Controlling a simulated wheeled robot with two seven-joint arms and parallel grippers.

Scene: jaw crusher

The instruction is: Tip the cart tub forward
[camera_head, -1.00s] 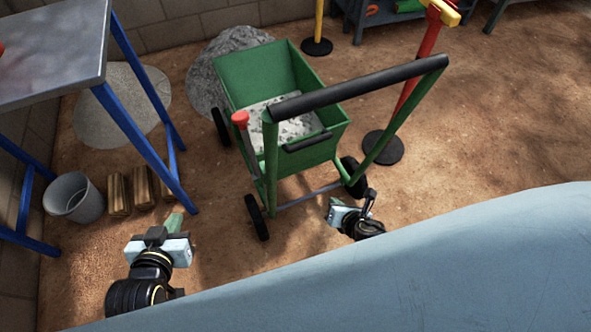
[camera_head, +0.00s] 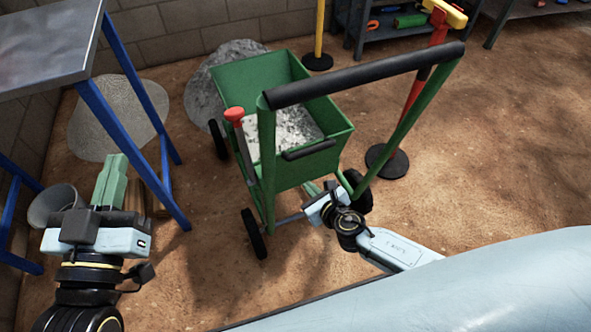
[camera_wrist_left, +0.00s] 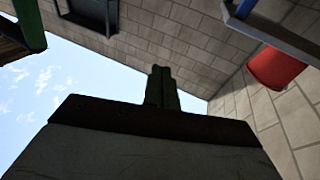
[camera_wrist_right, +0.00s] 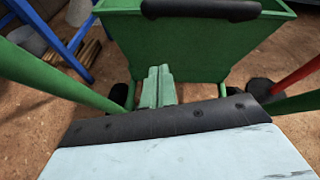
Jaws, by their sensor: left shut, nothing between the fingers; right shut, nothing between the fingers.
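The green cart has a tub (camera_head: 315,166) holding grey crushed material (camera_head: 290,130), and it sits level on its wheels. A black push bar (camera_head: 370,75) spans the cart's near side, and a short black tub handle (camera_head: 309,150) is on the tub's near wall. A red-topped lever (camera_head: 236,118) stands at the cart's left side. My left gripper (camera_head: 115,165) is shut and empty, left of the cart and apart from it. My right gripper (camera_head: 312,188) is shut and empty, low behind the tub's near wall. The right wrist view shows its fingers (camera_wrist_right: 158,85) pointing at the tub wall, below the handle.
A metal table (camera_head: 50,45) with blue legs stands at left, with a bucket (camera_head: 52,203) beneath. Grey piles lie behind, one at the tub's far end. A red post with a yellow top (camera_head: 440,15) stands right of the cart. The dirt floor at right is clear.

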